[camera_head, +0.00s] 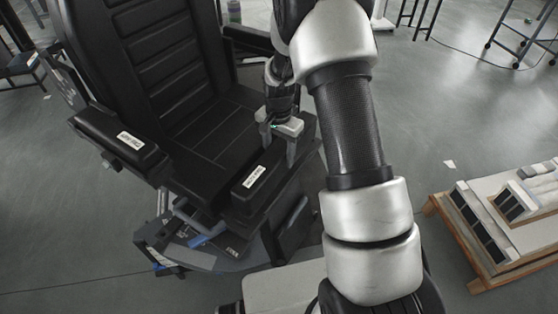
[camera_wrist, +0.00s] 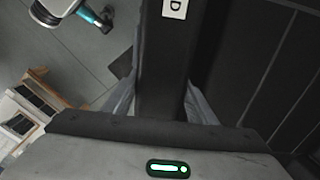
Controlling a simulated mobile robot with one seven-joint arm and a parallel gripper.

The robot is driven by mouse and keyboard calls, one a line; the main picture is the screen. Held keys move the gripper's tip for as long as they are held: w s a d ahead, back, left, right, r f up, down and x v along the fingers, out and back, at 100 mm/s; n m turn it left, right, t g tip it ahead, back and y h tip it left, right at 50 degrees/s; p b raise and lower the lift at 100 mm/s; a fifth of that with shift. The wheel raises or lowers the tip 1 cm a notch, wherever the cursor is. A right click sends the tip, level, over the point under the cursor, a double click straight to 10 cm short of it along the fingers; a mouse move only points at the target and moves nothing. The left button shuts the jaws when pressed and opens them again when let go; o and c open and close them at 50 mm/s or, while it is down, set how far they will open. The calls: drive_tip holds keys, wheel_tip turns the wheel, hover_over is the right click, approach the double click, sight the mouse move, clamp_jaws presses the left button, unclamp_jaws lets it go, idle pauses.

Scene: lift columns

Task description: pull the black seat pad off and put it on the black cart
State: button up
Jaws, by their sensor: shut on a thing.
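A large black chair (camera_head: 205,130) with a ribbed backrest fills the left half of the head view. A long black pad (camera_head: 268,164) with a white label lies along the chair's right side. My gripper (camera_head: 279,143) is above this pad, with one finger on each side of it. In the wrist view my gripper (camera_wrist: 160,105) is shut on the pad (camera_wrist: 163,65), and part of a white label shows at the top. A similar black pad (camera_head: 105,135) with a white label is on the chair's left side. I cannot make out a black cart.
A wooden pallet (camera_head: 474,267) with pale and dark boxes stands at the right. Dark machinery with blue parts (camera_head: 200,250) is under the chair. Metal frames stand at the back right. Grey floor (camera_head: 445,130) is open between them and the pallet.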

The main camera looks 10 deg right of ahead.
wheel_tip(320, 180, up, 6)
drive_tip(key=shift+r, duration=0.2)
drive_tip(key=shift+r+p, duration=0.1)
drive_tip(key=shift+p, duration=0.2)
drive_tip(key=shift+r+p, duration=0.35)
drive_tip(key=shift+r, duration=0.15)
idle(0.4)
wheel_tip(320, 180, up, 7)
drive_tip(key=p, duration=0.4)
drive_tip(key=shift+f, duration=0.15)
idle(0.7)
